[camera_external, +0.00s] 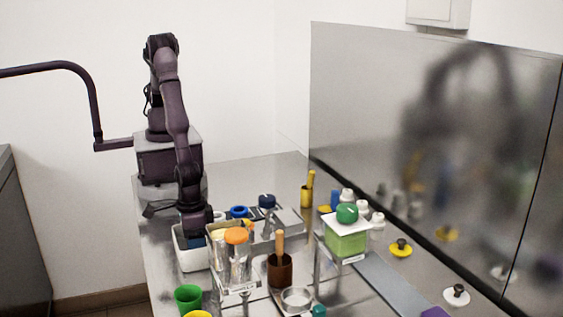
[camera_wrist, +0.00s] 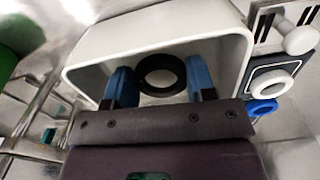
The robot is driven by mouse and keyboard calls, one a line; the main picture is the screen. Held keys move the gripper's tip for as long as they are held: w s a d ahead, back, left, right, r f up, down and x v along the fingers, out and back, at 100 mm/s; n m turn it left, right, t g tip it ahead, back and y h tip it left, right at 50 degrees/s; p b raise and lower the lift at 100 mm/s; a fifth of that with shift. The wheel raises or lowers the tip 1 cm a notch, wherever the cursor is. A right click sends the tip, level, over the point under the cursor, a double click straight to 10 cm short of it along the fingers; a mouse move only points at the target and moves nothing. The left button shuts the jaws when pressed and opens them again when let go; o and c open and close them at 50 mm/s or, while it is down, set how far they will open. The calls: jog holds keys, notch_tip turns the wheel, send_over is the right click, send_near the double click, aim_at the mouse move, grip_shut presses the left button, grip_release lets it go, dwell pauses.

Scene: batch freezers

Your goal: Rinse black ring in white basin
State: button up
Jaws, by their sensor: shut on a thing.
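The black ring (camera_wrist: 161,75) is between the blue fingertips of my gripper (camera_wrist: 160,86) in the wrist view, and the fingers are shut on it. The ring's hole faces the camera. The white basin (camera_wrist: 236,57) is around and beyond the ring, and the fingers reach in past its near rim. In the external view the basin (camera_external: 192,256) stands on the steel table, below my gripper (camera_external: 196,238). The ring is hidden there by my gripper and the basin wall. I cannot tell whether the ring touches the basin floor.
A clear container with an orange lid (camera_external: 237,236) stands close to the basin's right. A green cup (camera_external: 188,298) is in front. A blue ring (camera_wrist: 262,108) and a white ring (camera_wrist: 276,88) lie right of the basin. A steel panel (camera_external: 430,130) bounds the table's right side.

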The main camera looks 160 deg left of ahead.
notch_tip(320, 180, up, 7)
jog(key=shift+r, duration=0.15)
dwell(0.7)
dwell(2.0)
notch_tip(320, 180, up, 4)
dwell(0.4)
dwell(0.4)
